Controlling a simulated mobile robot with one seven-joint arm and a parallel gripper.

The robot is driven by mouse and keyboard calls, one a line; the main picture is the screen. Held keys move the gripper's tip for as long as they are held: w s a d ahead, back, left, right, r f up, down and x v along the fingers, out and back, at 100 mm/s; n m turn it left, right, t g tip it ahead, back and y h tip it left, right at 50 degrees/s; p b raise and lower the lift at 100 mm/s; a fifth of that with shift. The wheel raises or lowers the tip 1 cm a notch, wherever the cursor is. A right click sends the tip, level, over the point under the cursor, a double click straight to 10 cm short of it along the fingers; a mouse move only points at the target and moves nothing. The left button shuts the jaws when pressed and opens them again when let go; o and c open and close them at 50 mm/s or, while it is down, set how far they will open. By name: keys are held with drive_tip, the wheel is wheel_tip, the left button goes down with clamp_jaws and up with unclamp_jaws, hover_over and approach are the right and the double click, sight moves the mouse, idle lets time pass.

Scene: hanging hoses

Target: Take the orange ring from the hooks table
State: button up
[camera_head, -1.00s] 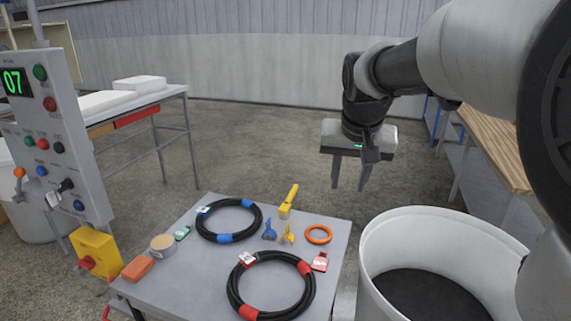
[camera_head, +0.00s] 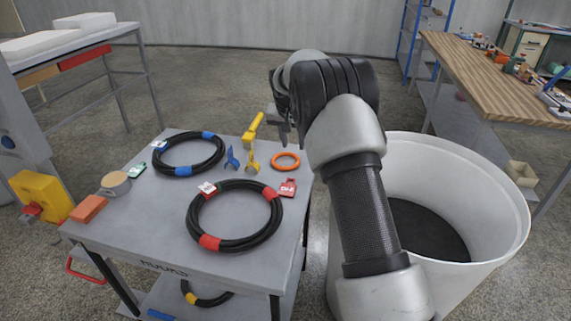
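The orange ring (camera_head: 286,161) lies flat near the far right corner of the grey hooks table (camera_head: 150,235). It is in full view and nothing covers it. My gripper (camera_head: 284,134) hangs above the table's far right corner, over and just behind the ring, not touching it. My own arm hides much of the gripper. One dark finger points down; the gap between the fingers does not show clearly.
On the table lie a blue-banded hose (camera_head: 190,170), a red-banded hose (camera_head: 240,240), a red tag (camera_head: 288,187), a blue hook (camera_head: 232,159) and a yellow tool (camera_head: 254,126). A white bin (camera_head: 500,235) stands to the right. A wooden bench (camera_head: 490,75) is behind.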

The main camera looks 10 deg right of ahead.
sight(297, 161)
drive_tip(key=x, duration=0.4)
drive_tip(key=shift+d+f, duration=0.1)
drive_tip(key=b+x, duration=0.1)
drive_tip(key=x, duration=0.4)
drive_tip(key=shift+s+d+f, duration=0.1)
drive_tip(key=shift+d+f, duration=0.05)
drive_tip(key=shift+d, duration=0.05)
clamp_jaws()
